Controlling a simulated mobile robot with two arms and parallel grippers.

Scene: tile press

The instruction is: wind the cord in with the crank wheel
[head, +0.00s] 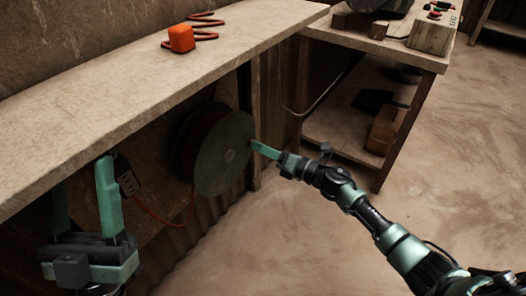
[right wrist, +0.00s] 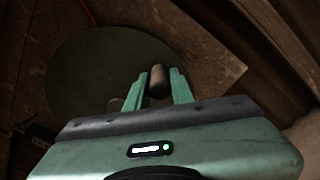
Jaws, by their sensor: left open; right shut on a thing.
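The crank wheel (head: 222,160) is a grey-green disc mounted upright under the bench, with a dark reddish drum behind it. My left gripper (head: 82,182) is open and empty, fingers upward, near the bench's front edge at the lower left.
An orange block (head: 181,39) with a wavy orange cord lies on the bench top (head: 110,105). A second table (head: 400,54) with several items and a lower shelf stands at the back right. The floor (head: 300,240) in front is clear.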

